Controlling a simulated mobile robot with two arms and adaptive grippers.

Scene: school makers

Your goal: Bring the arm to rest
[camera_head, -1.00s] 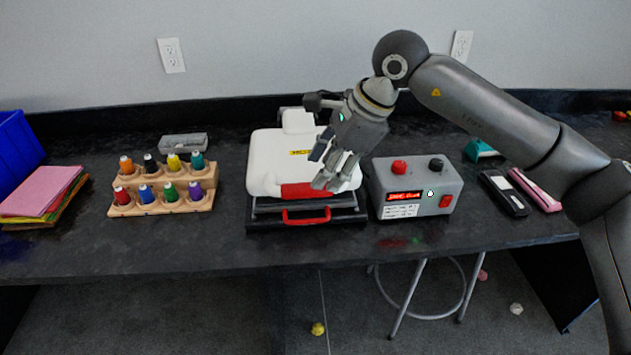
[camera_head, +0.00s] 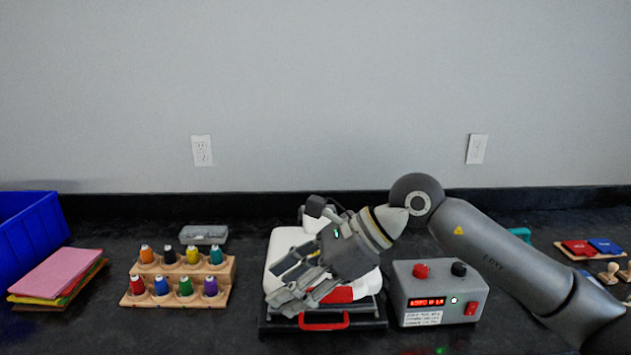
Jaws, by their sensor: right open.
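My right arm reaches in from the right side. Its gripper (camera_head: 287,283) is open and empty, with its fingers pointing down and left in front of the white heat press (camera_head: 284,245). The gripper hides much of the press's top. The press has a red front part and a red handle (camera_head: 324,320) at its base. I cannot tell whether the fingers touch the press. My left gripper is not in view.
A grey control box (camera_head: 440,290) with knobs stands right of the press. A wooden rack of thread spools (camera_head: 180,280), coloured sheets (camera_head: 58,275) and a blue bin (camera_head: 28,228) are to the left. A tray with red and blue pads (camera_head: 591,248) lies far right.

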